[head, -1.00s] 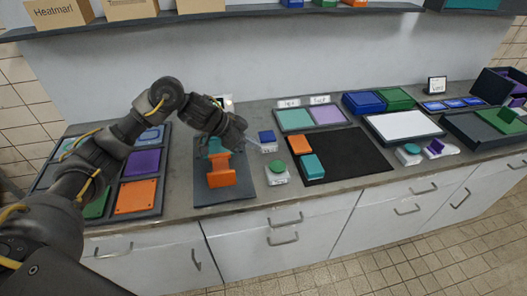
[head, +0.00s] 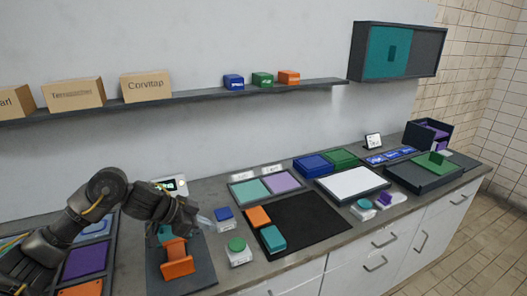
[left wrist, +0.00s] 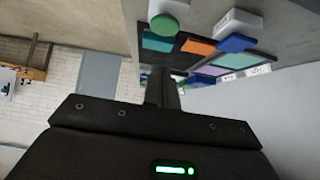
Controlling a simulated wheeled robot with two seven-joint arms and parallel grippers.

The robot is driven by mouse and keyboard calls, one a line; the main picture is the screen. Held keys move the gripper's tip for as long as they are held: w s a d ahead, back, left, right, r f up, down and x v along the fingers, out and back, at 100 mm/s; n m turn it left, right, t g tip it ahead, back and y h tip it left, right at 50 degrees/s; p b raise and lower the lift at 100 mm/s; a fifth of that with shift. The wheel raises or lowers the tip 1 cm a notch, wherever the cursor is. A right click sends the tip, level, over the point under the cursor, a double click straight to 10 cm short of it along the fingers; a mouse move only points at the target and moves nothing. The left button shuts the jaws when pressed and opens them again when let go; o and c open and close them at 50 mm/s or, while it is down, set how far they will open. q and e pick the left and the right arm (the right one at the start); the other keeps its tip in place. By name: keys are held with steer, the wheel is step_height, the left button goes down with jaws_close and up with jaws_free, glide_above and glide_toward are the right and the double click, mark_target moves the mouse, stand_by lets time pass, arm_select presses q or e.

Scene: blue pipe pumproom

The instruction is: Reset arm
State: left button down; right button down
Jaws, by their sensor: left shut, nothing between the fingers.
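My left arm comes in from the left in the head view. Its gripper (head: 203,222) is above the counter, just to the right of an orange and teal fixture (head: 176,260) on a dark plate. The fingers are shut with nothing between them. In the left wrist view the shut fingers (left wrist: 161,88) point toward the counter objects, apart from them. The wrist partly hides the teal part of the fixture. My right arm and gripper are not in view.
A green button (head: 237,245) and a blue button (head: 223,214) stand close to the gripper. A black mat (head: 305,222) holds an orange and a teal block. A white board (head: 352,182) lies farther right. A shelf (head: 190,101) with boxes runs along the wall above.

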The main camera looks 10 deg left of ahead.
arm_select(q)
steer(key=s+d+f+t, duration=0.1)
steer(key=d+f, duration=0.2)
steer(key=s+d+f+n+t, duration=0.1)
steer(key=s+d+f+t, duration=0.1)
steer(key=d+f, duration=0.1)
steer(key=s+d+f+t, duration=0.1)
steer(key=s+d+f, duration=0.1)
steer(key=d+f, duration=0.1)
steer(key=shift+s+f+n+t+y, duration=0.2)
steer(key=shift+s+n+t+y, duration=0.05)
steer(key=shift+n+t+y, duration=0.05)
steer(key=s+a+f+n+g+y, duration=0.2)
steer(key=s+a+f+n, duration=0.15)
steer(key=s, duration=0.55)
steer(key=s+a+f+n+g+y, duration=0.25)
steer(key=s+a+f, duration=0.2)
steer(key=s, duration=0.55)
steer(key=s+a+f+n+g+y, duration=0.25)
steer(key=s+f, duration=0.25)
steer(key=s, duration=0.4)
step_height(320, 180, down, 26)
steer(key=s, duration=0.2)
steer(key=s+a+f+g, duration=0.1)
steer(key=s+a+f, duration=0.2)
steer(key=s+f, duration=1.1)
steer(key=shift+s+f+m+g, duration=0.35)
steer(key=shift+s+m, duration=0.1)
steer(key=shift+s, duration=0.5)
